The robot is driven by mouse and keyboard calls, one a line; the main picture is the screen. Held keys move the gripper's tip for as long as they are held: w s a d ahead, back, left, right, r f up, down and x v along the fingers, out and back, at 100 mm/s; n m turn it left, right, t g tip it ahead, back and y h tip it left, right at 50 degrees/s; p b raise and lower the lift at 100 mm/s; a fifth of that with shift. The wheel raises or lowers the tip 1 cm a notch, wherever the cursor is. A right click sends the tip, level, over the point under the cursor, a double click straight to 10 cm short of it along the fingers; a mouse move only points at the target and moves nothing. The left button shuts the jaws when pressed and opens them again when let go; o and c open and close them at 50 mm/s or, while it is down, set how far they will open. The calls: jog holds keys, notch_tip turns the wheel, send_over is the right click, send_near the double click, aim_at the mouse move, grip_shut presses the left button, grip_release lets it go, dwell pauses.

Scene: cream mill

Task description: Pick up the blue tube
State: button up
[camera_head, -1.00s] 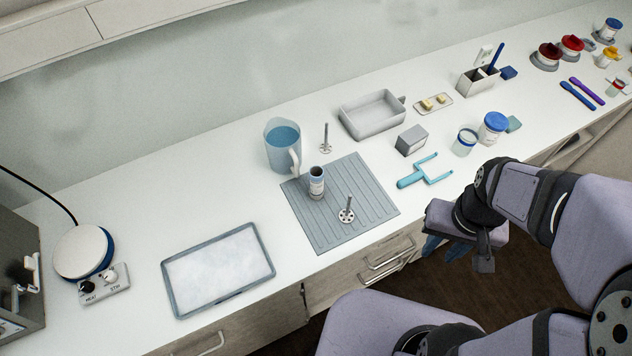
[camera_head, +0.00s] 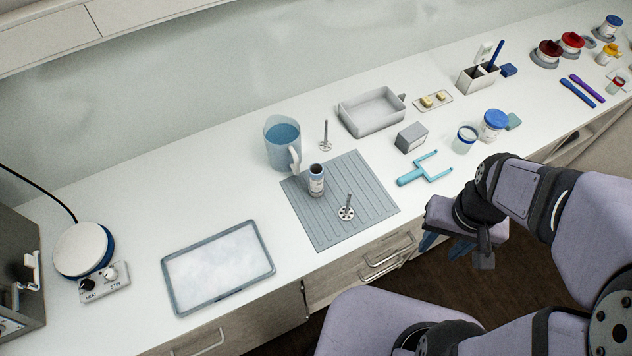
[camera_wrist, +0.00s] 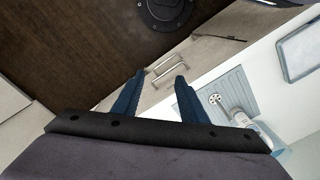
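A pale cylinder that looks like the tube (camera_wrist: 239,117) shows in the wrist view, right of my fingers. My gripper (camera_head: 445,246) is in front of the counter's edge, right of the mat and well apart from the tube. In the wrist view its two blue fingers (camera_wrist: 160,76) are spread with nothing between them.
A blue jug (camera_head: 282,153) stands just behind the tube. A metal disc with an upright stem (camera_head: 346,213) is on the mat in front. A turquoise forked tool (camera_head: 425,172) and a grey block (camera_head: 411,138) lie right. A shallow tray (camera_head: 219,266) lies left.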

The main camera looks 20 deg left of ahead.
notch_tip(320, 180, up, 5)
jog(key=w+d+f+n+t+h+b, duration=0.2)
jog(key=w+f+n+h+b, duration=0.4)
jog(key=n+b, duration=0.45)
notch_tip(320, 180, up, 5)
jog(key=n+t+y+b, duration=0.9)
jog(key=n+t+b, duration=0.7)
jog(key=n, duration=1.2)
send_over(316, 184)
jog(key=s, duration=0.2)
jog(key=shift+m, duration=0.25)
jog(key=f, duration=1.7)
jog(key=shift+w+d+p, duration=0.1)
jog(key=shift+w+p, duration=0.1)
jog(key=shift+p, duration=0.15)
jog(key=shift+w, duration=0.85)
jog(key=shift+w+a+f+p, duration=0.1)
jog(key=shift+w+a+p, duration=0.2)
jog(key=shift+w, duration=0.6)
jog(key=shift+w+a+f+p, duration=0.15)
jog(key=shift+w+p, duration=0.3)
jog(key=shift+w, duration=0.5)
jog(key=shift+w+a+f+p, duration=0.1)
jog(key=shift+w+a+p, duration=0.2)
jog(key=shift+w, duration=0.6)
